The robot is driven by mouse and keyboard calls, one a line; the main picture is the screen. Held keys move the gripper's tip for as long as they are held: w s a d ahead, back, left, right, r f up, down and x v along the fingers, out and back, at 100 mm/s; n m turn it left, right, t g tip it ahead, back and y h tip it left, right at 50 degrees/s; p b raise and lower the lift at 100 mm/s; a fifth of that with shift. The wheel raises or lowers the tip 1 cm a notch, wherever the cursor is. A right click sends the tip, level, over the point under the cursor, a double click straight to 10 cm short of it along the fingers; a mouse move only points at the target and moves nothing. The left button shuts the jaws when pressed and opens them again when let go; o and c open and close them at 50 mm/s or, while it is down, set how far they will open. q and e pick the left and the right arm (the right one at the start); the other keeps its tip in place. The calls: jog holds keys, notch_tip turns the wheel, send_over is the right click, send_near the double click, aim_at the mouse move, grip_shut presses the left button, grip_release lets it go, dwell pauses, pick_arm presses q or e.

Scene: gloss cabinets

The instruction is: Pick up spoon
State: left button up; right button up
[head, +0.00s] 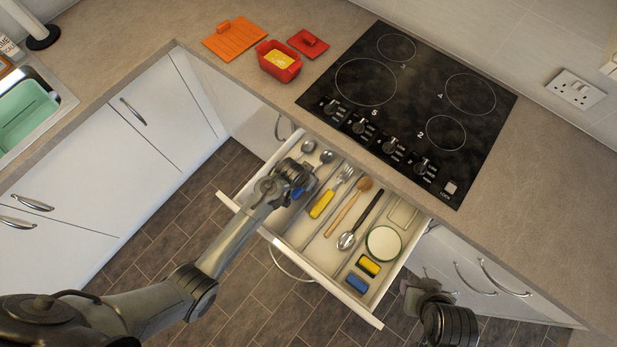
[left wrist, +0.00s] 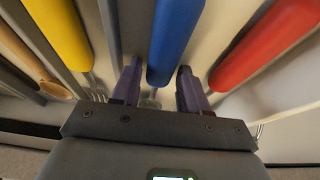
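A blue-handled utensil (left wrist: 172,40) lies in the open drawer, and its handle also shows in the head view (head: 298,193). Two metal spoon-like heads, one at the left (head: 308,146) and one beside it (head: 327,156), show beyond my left gripper; my gripper hides which handle joins which head. My left gripper (head: 297,180) is low over the drawer's left part, fingers apart on either side of the blue handle. A wooden spoon (head: 364,185) and a black-handled metal spoon (head: 347,240) lie further right. My right gripper (head: 408,292) is outside the drawer's right side, its fingers unclear.
The drawer (head: 320,272) has thin dividers. A yellow-handled fork (head: 322,204), a round white-and-green item (head: 383,243) and yellow and blue blocks lie in it. A red handle (left wrist: 275,40) is close to my left gripper. The counter edge and hob (head: 410,100) stand behind.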

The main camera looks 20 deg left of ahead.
pick_arm(q)
jog(key=c, duration=0.7)
jog(key=shift+r, duration=0.1)
jog(key=shift+c, duration=0.2)
